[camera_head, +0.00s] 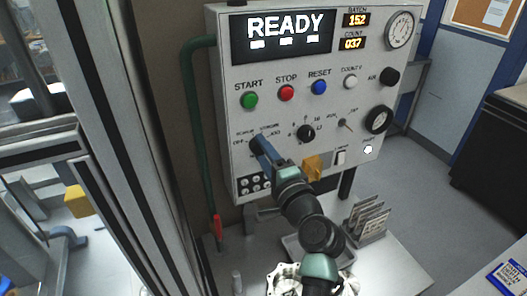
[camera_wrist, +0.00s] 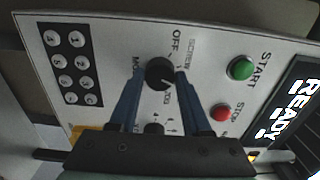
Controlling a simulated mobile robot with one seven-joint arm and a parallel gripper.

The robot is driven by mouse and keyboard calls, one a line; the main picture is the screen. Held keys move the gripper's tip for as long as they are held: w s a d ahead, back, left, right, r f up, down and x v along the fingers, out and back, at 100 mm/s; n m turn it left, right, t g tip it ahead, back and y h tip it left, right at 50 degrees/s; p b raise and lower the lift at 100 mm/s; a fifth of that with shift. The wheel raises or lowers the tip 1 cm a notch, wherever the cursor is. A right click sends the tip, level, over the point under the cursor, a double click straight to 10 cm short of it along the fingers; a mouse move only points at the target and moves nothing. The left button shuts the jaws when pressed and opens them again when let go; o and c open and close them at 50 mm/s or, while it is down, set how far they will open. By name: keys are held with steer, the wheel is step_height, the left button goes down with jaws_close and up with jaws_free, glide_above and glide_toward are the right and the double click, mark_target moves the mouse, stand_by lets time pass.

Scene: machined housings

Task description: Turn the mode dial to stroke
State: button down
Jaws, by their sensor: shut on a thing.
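The mode dial (camera_wrist: 160,73) is a round black knob on the grey control panel (camera_wrist: 215,62), with a light pointer line toward the lower right in the wrist view. Labels around it include OFF, SCREW and one that seems to read JOG; a finger partly covers the lettering, and I cannot read STROKE clearly. My gripper (camera_wrist: 159,76) has its blue fingers on either side of the dial and is shut on it.
Green (camera_head: 249,100), red (camera_head: 286,93) and blue (camera_head: 319,87) buttons sit above the dial. Another black dial (camera_head: 306,133) is close to its right. A keypad (camera_wrist: 71,67) is below. A green pipe with a red handle (camera_head: 216,228) runs along the left. The screen (camera_head: 289,37) reads READY.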

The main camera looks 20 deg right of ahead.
steer(key=shift+c, duration=1.8)
jaws_free()
steer(key=s+b, duration=0.4)
steer(key=s, duration=0.9)
steer(key=shift+d, duration=0.25)
steer(key=shift+f, duration=0.1)
